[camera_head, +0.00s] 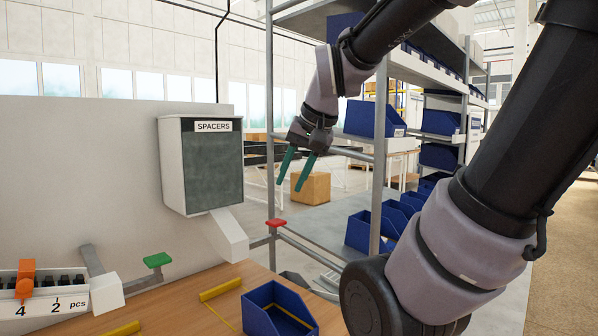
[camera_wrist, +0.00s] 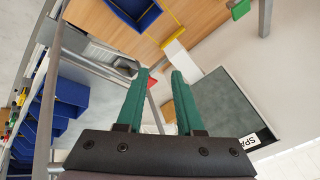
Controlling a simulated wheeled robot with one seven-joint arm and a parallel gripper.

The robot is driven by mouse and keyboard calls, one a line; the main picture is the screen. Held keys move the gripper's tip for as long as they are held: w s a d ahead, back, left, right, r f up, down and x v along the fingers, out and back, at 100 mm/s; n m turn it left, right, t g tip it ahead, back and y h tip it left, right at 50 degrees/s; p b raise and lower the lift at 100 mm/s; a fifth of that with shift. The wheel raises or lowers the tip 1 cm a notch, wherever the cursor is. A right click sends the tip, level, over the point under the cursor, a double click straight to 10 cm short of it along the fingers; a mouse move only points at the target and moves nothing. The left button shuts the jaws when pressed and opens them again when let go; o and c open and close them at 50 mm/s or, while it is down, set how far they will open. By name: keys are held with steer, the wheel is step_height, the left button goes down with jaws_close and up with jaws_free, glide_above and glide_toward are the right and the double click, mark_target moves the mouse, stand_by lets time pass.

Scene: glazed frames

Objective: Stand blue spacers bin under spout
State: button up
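The blue bin (camera_head: 261,318) stands open and upright at the right part of the wooden bench; its lower edge is cut off. It also shows in the wrist view (camera_wrist: 118,14). A grey dispenser labelled SPACERS (camera_head: 212,168) hangs on the panel, and its white spout (camera_head: 229,237) slopes down toward the bench. In the picture the bin is below and right of the spout's mouth, not directly beneath it. My gripper (camera_head: 292,180) has green fingers, is open and empty, and hangs in the air above and right of the spout. The spout shows beyond the fingers in the wrist view (camera_wrist: 179,58).
A red paddle (camera_head: 275,223) is below my gripper, and a green paddle (camera_head: 157,260) is left of the spout. Yellow strips (camera_head: 220,290) lie on the bench. A counter box (camera_head: 60,297) is at left. A shelf post (camera_head: 379,150) and blue shelf bins are at right.

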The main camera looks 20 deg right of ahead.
steer(key=shift+s+d+r+n+t, duration=0.1)
steer(key=shift+s+r+n+t, duration=0.25)
steer(key=shift+s, duration=0.4)
steer(key=shift+s+d+r+n+t, duration=0.15)
steer(key=shift+s+r+t, duration=0.25)
steer(key=shift+s, duration=0.35)
steer(key=shift+a, duration=0.1)
stand_by(1.1)
